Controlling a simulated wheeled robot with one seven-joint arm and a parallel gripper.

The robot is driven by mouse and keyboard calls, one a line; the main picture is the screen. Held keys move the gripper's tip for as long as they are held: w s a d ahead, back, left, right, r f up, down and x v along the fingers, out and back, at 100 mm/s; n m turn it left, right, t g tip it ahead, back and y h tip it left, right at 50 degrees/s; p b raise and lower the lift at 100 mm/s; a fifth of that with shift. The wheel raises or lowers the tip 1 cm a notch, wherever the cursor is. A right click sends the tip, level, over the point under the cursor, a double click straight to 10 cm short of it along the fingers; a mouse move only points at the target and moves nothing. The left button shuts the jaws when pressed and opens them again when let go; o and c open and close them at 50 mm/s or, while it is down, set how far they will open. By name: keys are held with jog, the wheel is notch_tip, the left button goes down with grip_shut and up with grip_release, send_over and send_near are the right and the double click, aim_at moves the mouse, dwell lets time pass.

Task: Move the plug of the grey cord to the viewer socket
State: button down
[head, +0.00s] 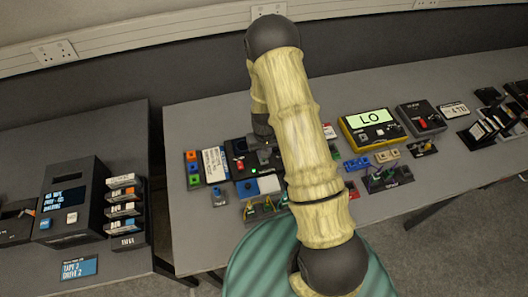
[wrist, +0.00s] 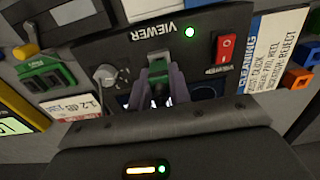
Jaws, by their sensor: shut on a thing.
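The viewer (wrist: 130,45) is a black panel with upside-down VIEWER lettering, a lit green lamp, a red rocker switch and a grey knob. In the head view, the viewer (head: 240,169) is partly hidden behind my arm. Whether the plug is seated in a socket is hidden by the fingers. A blue-ringed socket (wrist: 205,92) shows just right of the fingers. The grey cord cannot be made out. My gripper (head: 263,150) also shows in the head view.
A white cleaning card (wrist: 262,55) and orange and blue blocks lie right of the viewer in the wrist view. A green connector block (wrist: 45,72) stands left. In the head view, a yellow LO meter (head: 372,130) stands right of my arm, with several small blocks nearby.

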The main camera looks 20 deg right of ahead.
jog(key=shift+f+b, duration=0.75)
jog(key=shift+f, duration=0.05)
dwell(1.1)
jog(key=c, duration=1.2)
grip_release()
jog(key=shift+r, duration=0.15)
jog(key=shift+r+p, duration=1.7)
jog(key=shift+r, duration=0.7)
jog(key=shift+r+p, duration=1.25)
jog(key=shift+r, duration=0.75)
